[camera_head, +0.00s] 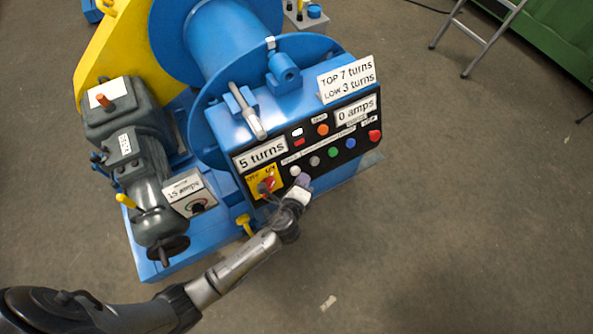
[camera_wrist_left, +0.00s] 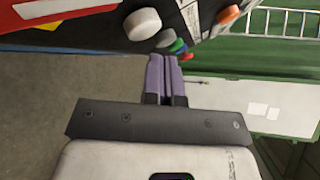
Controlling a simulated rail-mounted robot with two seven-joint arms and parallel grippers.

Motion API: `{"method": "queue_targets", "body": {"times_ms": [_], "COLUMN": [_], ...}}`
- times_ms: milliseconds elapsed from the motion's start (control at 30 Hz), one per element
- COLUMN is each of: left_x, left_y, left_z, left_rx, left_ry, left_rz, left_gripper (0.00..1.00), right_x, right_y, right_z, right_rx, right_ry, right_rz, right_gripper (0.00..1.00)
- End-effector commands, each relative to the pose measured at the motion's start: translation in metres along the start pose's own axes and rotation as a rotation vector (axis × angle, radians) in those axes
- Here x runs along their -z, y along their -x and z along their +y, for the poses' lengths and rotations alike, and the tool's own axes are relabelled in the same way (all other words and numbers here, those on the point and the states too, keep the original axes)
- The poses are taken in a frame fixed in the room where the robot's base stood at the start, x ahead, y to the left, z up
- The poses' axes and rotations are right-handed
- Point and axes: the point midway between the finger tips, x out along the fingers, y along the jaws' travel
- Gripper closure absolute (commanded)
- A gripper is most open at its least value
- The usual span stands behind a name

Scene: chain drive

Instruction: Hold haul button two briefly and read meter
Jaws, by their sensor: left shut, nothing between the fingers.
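The black control panel (camera_head: 310,143) on the blue winch carries a row of buttons: white (camera_head: 295,171), grey (camera_head: 314,160), green (camera_head: 332,152), blue (camera_head: 350,143) and red (camera_head: 375,135). I cannot read which is haul button two. The meter plate (camera_head: 357,109) reads "0 amps"; another plate (camera_head: 262,153) reads "5 turns". My left gripper (camera_head: 304,180) is shut and empty, its purple fingertips just below the white and grey buttons. In the left wrist view the fingertips (camera_wrist_left: 162,58) point toward the grey button (camera_wrist_left: 166,37), right of the white button (camera_wrist_left: 142,24); contact is unclear. My right gripper is out of view.
A yellow switch plate with a red knob (camera_head: 266,184) sits left of my fingertips. A sign (camera_head: 346,79) reads "TOP 7 turns, LOW 3 turns". A motor plate (camera_head: 185,188) seems to read "15 amps". Open floor lies to the right; a ladder (camera_head: 478,40) stands beyond.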

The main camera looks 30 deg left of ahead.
Motion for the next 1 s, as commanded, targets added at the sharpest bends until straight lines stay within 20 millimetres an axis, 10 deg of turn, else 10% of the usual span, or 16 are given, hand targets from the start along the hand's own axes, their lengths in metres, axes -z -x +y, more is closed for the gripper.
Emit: {"method": "queue_targets", "body": {"times_ms": [1000], "left_x": [-0.0043], "left_y": [-0.0061], "left_z": [0.0042], "left_rx": [0.0], "left_ry": [0.0], "left_rz": [0.0], "left_gripper": [1.0], "right_x": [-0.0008], "right_y": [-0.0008], "right_z": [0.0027], "right_rx": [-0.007], "right_ry": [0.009], "right_rz": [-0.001], "right_gripper": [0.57]}}
